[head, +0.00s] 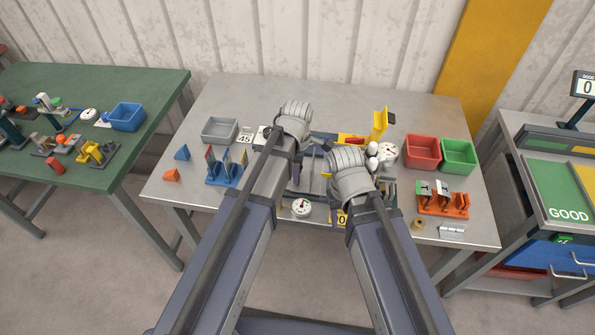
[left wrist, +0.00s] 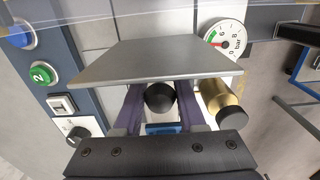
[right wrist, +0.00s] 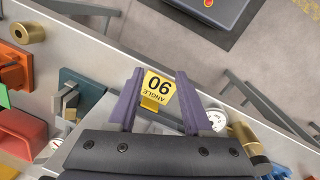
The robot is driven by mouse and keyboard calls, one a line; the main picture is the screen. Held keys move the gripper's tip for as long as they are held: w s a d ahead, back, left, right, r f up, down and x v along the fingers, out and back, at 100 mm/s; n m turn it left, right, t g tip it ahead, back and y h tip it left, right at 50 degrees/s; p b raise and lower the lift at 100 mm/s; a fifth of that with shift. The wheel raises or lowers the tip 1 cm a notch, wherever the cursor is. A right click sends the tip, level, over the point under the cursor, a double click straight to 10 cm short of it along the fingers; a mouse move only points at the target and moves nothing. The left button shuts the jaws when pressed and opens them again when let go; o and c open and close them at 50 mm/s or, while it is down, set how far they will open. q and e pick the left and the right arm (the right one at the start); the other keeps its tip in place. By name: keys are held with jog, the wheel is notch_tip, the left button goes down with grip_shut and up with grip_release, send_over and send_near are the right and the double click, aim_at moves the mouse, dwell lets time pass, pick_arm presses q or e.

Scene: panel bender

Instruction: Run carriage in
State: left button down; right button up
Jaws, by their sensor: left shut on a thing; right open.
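The panel bender (head: 309,187) stands mid-table, largely covered by my arms in the head view. In the left wrist view my left gripper (left wrist: 160,92) has its fingers on both sides of a black round knob (left wrist: 160,98) and is shut on it. A flat grey plate (left wrist: 160,62) covers the fingertips there. I cannot tell which part is the carriage. My right gripper (right wrist: 160,76) is open and empty, with a yellow "ANGLE 90" tag (right wrist: 157,88) seen between its fingers.
A pressure gauge (left wrist: 222,38) and a brass cylinder (left wrist: 222,102) sit close beside my left gripper. Green (left wrist: 40,73) and blue buttons line a panel there. Red (head: 422,151) and green bins (head: 459,156), and an orange rack (head: 443,205), stand right of the bender.

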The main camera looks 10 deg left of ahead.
dwell(0.7)
pick_arm(q)
jog(key=d, duration=0.4)
jog(key=c, duration=0.9)
grip_release()
jog(key=o, duration=0.3)
jog(key=shift+d, duration=0.15)
jog(key=shift+r, duration=0.1)
